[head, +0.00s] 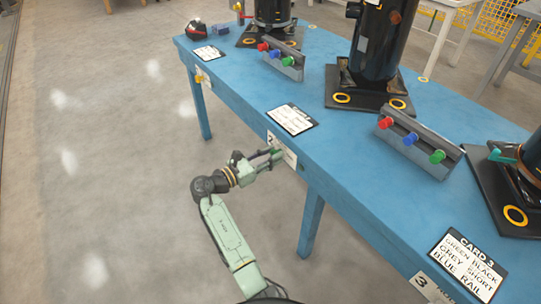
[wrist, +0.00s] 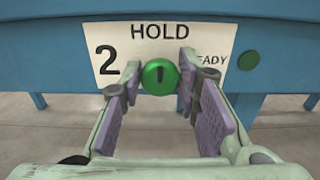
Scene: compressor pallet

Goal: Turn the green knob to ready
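The green knob (wrist: 160,76) is round, with a dark upright mark on its face, in line with the word HOLD above it. It sits on a white plate (wrist: 107,42) marked 2 on the blue table's front edge; this plate also shows in the head view (head: 290,157). The word READY is to the right, its first letter hidden by my right finger. My gripper (wrist: 157,84) is open, its purple-padded fingers to the left and right of the knob with visible gaps. In the head view my gripper (head: 268,160) is at the table edge.
A green disc (wrist: 248,60) is on the table edge right of the plate. The blue table (head: 330,130) bears dark compressors, rails with coloured knobs (head: 415,150) and cards (head: 292,119). A table leg (head: 311,224) stands below. The floor at left is clear.

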